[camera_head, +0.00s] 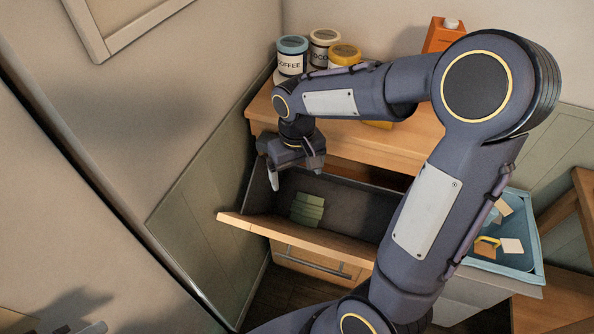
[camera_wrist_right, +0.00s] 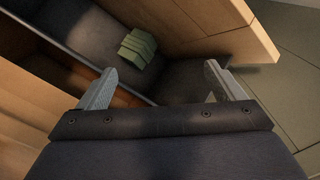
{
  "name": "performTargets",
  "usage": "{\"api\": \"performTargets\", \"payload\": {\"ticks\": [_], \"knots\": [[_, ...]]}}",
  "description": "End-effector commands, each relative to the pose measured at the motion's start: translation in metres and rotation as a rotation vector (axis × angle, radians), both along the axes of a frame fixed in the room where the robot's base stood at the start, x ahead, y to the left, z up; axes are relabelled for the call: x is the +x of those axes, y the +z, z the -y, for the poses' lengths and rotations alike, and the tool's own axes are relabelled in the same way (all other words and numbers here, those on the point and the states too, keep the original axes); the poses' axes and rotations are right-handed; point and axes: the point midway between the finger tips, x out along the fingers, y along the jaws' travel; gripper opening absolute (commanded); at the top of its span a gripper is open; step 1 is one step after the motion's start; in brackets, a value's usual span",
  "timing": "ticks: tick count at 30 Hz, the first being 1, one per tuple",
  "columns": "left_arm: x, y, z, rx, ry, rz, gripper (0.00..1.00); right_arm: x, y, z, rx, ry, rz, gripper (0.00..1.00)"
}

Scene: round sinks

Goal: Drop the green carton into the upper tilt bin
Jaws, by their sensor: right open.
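The green carton (camera_head: 308,209) lies inside the open upper tilt bin (camera_head: 245,222), against its dark inner wall. It also shows in the right wrist view (camera_wrist_right: 138,48), beyond the fingertips. My right gripper (camera_head: 294,172) is open and empty above the left part of the bin, apart from the carton. In the right wrist view its two fingers (camera_wrist_right: 160,82) are spread wide with nothing between them. My left gripper is not clearly in view.
Coffee (camera_head: 291,62) and cocoa (camera_head: 324,46) canisters, a yellow-lidded canister (camera_head: 345,55) and an orange carton (camera_head: 443,35) stand on the wooden cabinet top (camera_head: 262,110). A closed lower front (camera_head: 315,262) is below the bin. A blue-rimmed bin (camera_head: 528,265) with scraps stands at right.

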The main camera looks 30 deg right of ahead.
Motion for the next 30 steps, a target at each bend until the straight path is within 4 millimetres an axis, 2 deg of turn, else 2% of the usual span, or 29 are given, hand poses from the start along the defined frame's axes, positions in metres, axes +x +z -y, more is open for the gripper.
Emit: {"api": "performTargets", "payload": {"ticks": [5,18,22,30], "knots": [[0.000,0.000,0.000,0.000,0.000,0.000,0.32,0.000,0.005,0.000,0.000,0.000,0.001,0.89],[0.000,0.002,0.000,0.000,0.000,0.000,0.32,0.001,0.071,0.000,0.001,-0.001,0.003,0.89],[0.000,0.002,0.000,0.000,0.000,0.000,0.32,0.000,0.077,0.000,0.000,0.000,0.001,0.89],[0.000,0.002,0.000,0.000,0.000,0.000,0.32,0.000,0.078,0.000,0.000,0.000,0.000,0.89]]}}
